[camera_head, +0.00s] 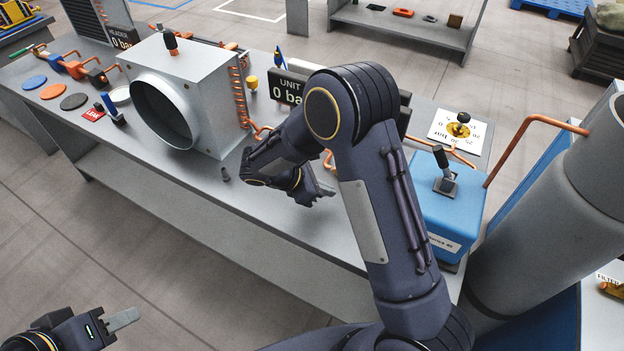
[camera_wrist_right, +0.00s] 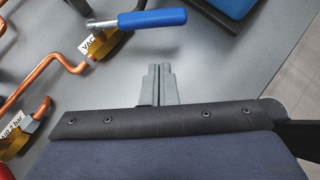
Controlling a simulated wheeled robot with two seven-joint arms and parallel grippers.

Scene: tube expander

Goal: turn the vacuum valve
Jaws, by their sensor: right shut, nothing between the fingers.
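The vacuum valve (camera_wrist_right: 106,45) shows in the right wrist view as a brass body with a white label reading "VAC" and a blue lever handle (camera_wrist_right: 152,18) pointing right. My right gripper (camera_wrist_right: 158,75) is shut and empty, with its fingertips apart from the lever and just below it in that view. In the head view my right gripper (camera_head: 326,190) is over the bench top, and my right arm hides the valve. My left gripper (camera_head: 124,319) is at the lower left, away from the bench; only one finger shows clearly.
The grey bench (camera_head: 215,205) carries a large ducted box (camera_head: 185,95), a display (camera_head: 290,88) reading "UNIT 0 ba" before it is cut off, and a blue pump-like box (camera_head: 445,215) with a black-knobbed lever. Copper pipes (camera_wrist_right: 45,70) and another brass fitting (camera_wrist_right: 38,115) are near the valve.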

